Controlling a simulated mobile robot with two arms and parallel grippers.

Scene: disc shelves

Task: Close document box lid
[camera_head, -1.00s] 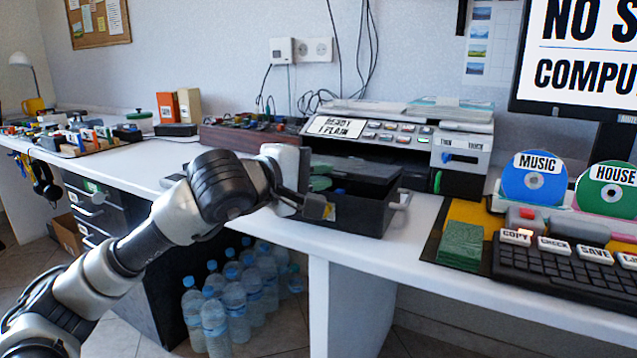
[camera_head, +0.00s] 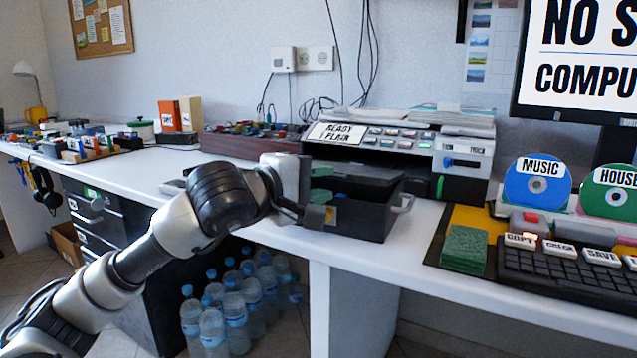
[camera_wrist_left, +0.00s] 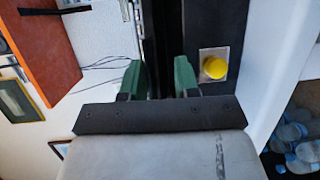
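The black document box (camera_head: 372,218) stands on the white desk near its front edge, with a grey handle (camera_head: 403,203) at its right side. A dark panel (camera_head: 365,178) shows at its top; I cannot tell how far the lid is open. My left gripper (camera_head: 320,185) is at the box's left end, its green fingers apart, one above the other. In the left wrist view the fingers (camera_wrist_left: 159,80) are apart on either side of a dark edge strip. A yellow round button on a metal plate (camera_wrist_left: 214,64) shows on the box there. My right gripper is out of view.
A grey device with buttons (camera_head: 400,140) stands behind the box. A green block (camera_head: 464,249) and a keyboard (camera_head: 570,275) lie to the right. Several water bottles (camera_head: 235,310) stand on the floor under the desk. Bare desk lies at the front right of the box.

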